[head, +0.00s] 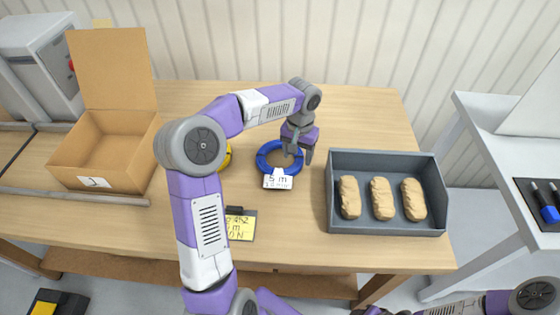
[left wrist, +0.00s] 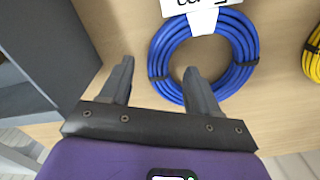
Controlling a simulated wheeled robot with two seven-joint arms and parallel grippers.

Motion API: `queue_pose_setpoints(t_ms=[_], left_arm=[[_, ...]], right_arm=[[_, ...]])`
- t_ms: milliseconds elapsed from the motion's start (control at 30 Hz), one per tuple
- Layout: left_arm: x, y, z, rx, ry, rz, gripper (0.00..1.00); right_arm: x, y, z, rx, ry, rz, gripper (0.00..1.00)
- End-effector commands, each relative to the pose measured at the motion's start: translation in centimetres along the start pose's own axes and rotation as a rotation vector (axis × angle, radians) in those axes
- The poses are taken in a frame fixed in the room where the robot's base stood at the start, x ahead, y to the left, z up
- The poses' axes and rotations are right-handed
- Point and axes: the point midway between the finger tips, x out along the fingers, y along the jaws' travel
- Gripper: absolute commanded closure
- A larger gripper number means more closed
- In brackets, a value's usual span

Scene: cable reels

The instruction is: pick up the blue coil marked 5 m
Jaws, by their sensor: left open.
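The blue coil (head: 262,161) lies flat on the wooden table, with a white tag (head: 278,181) reading 5 m at its near side. My left gripper (head: 297,156) is open and points down at the coil's right side. In the left wrist view the blue coil (left wrist: 240,48) lies beyond the left gripper (left wrist: 160,64). One finger overlaps the coil's ring in that picture and the other is over bare table beside it. Nothing is held. I cannot tell whether the finger touches the coil. Only a cut-off part of my right arm shows at the bottom right.
A yellow coil (head: 226,154) is partly hidden behind my left arm, with a yellow label (head: 240,226) nearer. A grey tray (head: 385,229) with three tan wrapped packs stands right of the blue coil. An open cardboard box (head: 120,145) stands at left.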

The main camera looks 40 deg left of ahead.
Motion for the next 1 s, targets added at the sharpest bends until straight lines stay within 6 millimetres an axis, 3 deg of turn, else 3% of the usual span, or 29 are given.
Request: queue_pose_setpoints(t_ms=[33, 167, 433, 800, 1000], left_arm=[[1.4, 0.1, 0.1, 0.002, -0.003, 0.001, 0.39], [3.1, 0.1, 0.1, -0.001, -0.003, 0.000, 0.39], [3.3, 0.1, 0.0, 0.001, 0.001, -0.001, 0.40], [3.3, 0.1, 0.0, 0.000, 0.000, -0.001, 0.97], [3.2, 0.1, 0.0, 0.000, 0.002, -0.001, 1.00]], right_arm=[[0.8, 0.3, 0.0, 0.000, 0.000, 0.000, 0.57], [1.5, 0.6, -0.1, 0.000, 0.000, 0.000, 0.57], [1.4, 0.5, -0.1, 0.000, 0.000, 0.000, 0.57], [1.4, 0.6, -0.1, 0.000, 0.000, 0.000, 0.57], [1.4, 0.6, -0.1, 0.000, 0.000, 0.000, 0.57]])
